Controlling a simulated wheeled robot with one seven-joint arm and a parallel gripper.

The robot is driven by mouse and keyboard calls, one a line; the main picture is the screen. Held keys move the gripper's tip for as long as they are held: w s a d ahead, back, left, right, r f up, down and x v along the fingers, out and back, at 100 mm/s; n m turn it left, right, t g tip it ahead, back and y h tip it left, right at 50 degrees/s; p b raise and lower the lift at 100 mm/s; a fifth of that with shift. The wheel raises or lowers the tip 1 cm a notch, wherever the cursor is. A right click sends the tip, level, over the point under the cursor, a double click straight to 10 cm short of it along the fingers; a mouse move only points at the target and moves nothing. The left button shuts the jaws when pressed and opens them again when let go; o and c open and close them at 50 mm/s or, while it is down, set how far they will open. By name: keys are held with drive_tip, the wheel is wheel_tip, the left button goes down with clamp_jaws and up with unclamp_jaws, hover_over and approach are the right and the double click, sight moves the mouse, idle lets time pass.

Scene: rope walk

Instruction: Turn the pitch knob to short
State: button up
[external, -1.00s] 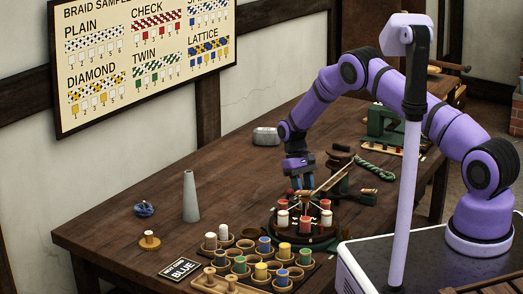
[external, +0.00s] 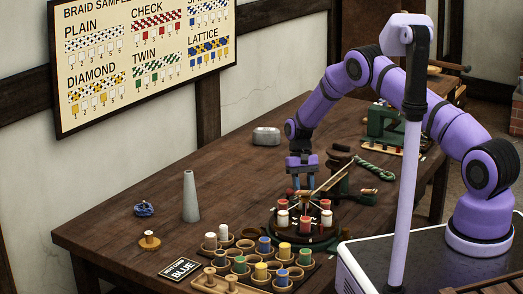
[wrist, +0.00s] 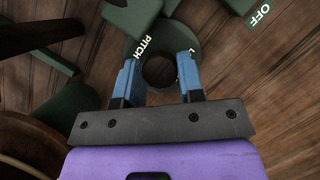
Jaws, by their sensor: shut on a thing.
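My gripper (external: 303,186) points down at the braiding machine on the table. In the wrist view its two blue fingers (wrist: 160,82) stand on either side of a dark round knob (wrist: 160,70) and are shut on it. The knob sits on a green mount (wrist: 183,36) with white lettering that reads PITCH beside the left finger. Another letter, like an L, is partly covered by the right finger. The word SHORT and the knob's pointer cannot be made out. In the external view the knob is too small to tell apart.
A green part marked OFF (wrist: 258,12) is at the upper right of the wrist view. The round braiding machine (external: 290,234) with red and white bobbins stands just in front of my gripper.

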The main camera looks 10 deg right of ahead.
drive_tip(key=o, duration=0.9)
drive_tip(key=v, duration=1)
drive_tip(key=shift+w+r, duration=0.25)
drive_tip(key=shift+r, duration=0.05)
